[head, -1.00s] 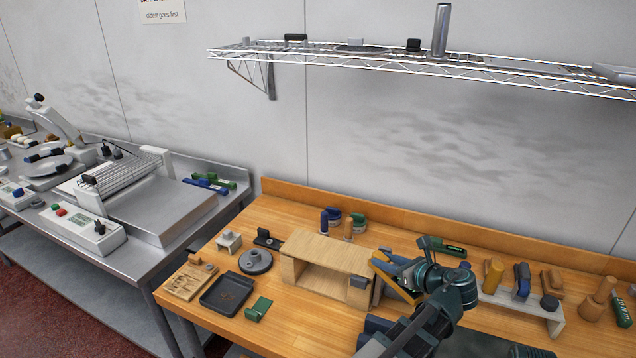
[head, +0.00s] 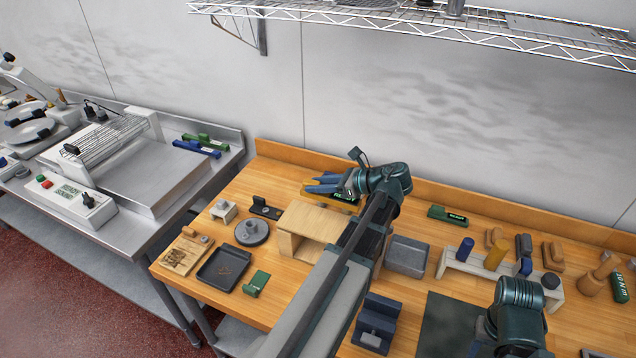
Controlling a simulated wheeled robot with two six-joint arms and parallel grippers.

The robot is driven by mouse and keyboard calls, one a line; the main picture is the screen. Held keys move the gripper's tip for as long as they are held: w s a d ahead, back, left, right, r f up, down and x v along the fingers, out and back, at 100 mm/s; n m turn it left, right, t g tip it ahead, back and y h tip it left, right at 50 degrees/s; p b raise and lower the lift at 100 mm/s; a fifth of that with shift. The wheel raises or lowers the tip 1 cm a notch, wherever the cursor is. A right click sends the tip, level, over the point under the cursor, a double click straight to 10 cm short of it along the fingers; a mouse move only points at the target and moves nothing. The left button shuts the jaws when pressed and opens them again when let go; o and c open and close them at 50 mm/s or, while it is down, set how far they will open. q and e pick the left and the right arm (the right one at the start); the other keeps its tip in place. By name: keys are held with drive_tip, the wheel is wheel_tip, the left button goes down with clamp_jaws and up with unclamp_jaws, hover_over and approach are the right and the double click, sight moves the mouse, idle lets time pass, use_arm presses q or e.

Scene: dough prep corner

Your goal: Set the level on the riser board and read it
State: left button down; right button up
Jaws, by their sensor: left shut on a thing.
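My left gripper (head: 327,184) reaches across the wooden table and is shut on the level, a yellow bar (head: 328,199) with a dark face and small green lettering. It holds the level behind the riser board (head: 316,219), a pale wooden box-like stand with an open front. My left arm hides the riser's right part. I cannot tell whether the level touches anything, and its reading is too small to make out. Part of my right arm shows at the lower right, but its gripper is out of view.
Left of the riser are a round grey weight (head: 252,232), a dark tray (head: 223,268) and a green block (head: 257,284). To the right stand a grey box (head: 407,257) and a pale rack (head: 453,264) with several tools. A wire shelf (head: 440,22) hangs above.

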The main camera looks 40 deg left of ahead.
use_arm(q)
drive_tip(key=shift+f, duration=0.15)
use_arm(e)
drive_tip(key=shift+f, duration=0.15)
use_arm(q)
wheel_tip(320, 180, down, 9)
drive_tip(key=b, duration=0.9)
use_arm(e)
wheel_tip(320, 180, down, 9)
drive_tip(key=shift+r, duration=0.15)
use_arm(q)
drive_tip(key=shift+f+b, duration=0.5)
drive_tip(key=shift+b, duration=0.2)
use_arm(e)
drive_tip(key=shift+f, duration=0.7)
use_arm(q)
drive_tip(key=shift+c, duration=2.4)
unclamp_jaws()
drive_tip(key=shift+d, duration=0.1)
drive_tip(key=shift+p+v, duration=1.6)
drive_tip(key=shift+v, duration=2.4)
use_arm(e)
drive_tip(key=shift+r, duration=1.6)
use_arm(q)
drive_tip(key=shift+s, duration=0.1)
use_arm(e)
drive_tip(key=shift+s, duration=0.1)
